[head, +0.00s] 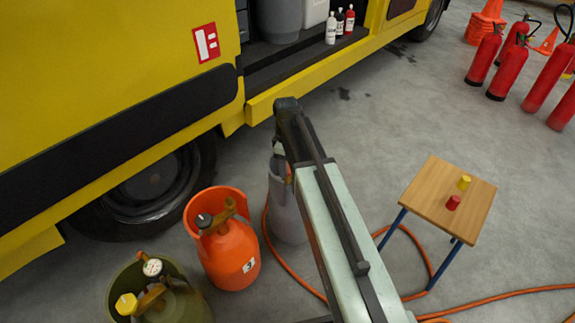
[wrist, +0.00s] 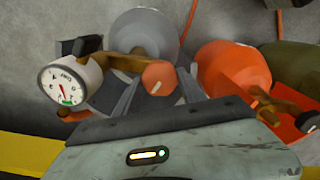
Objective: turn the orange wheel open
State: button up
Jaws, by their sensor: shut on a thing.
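The orange wheel (wrist: 157,76) is at the middle of the wrist view, with a short pale mark on its face. It sits on a brass valve atop a grey cylinder (wrist: 145,35), which also stands by the yellow truck in the head view (head: 287,212). My gripper (wrist: 158,88) has one finger on each side of the wheel and is shut on it. A round white gauge (wrist: 68,84) is left of the wheel; its red needle points down toward a green patch.
An orange cylinder (head: 230,257) and an olive cylinder (head: 170,300) with a yellow knob stand to the left. An orange hose (head: 428,252) runs along the floor. A small wooden table (head: 435,205) bears red and yellow pieces. Red extinguishers (head: 510,70) stand far right.

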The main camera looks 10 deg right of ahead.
jog(key=shift+w+d+n, duration=0.1)
jog(key=shift+d+n, duration=0.1)
jog(key=shift+n, duration=0.9)
jog(key=o, duration=1.4)
jog(key=shift+c, duration=0.2)
jog(key=shift+a, duration=0.1)
jog(key=shift+r, duration=0.1)
notch_tip(320, 180, up, 8)
jog(key=p, duration=0.8)
jog(key=shift+f, duration=0.25)
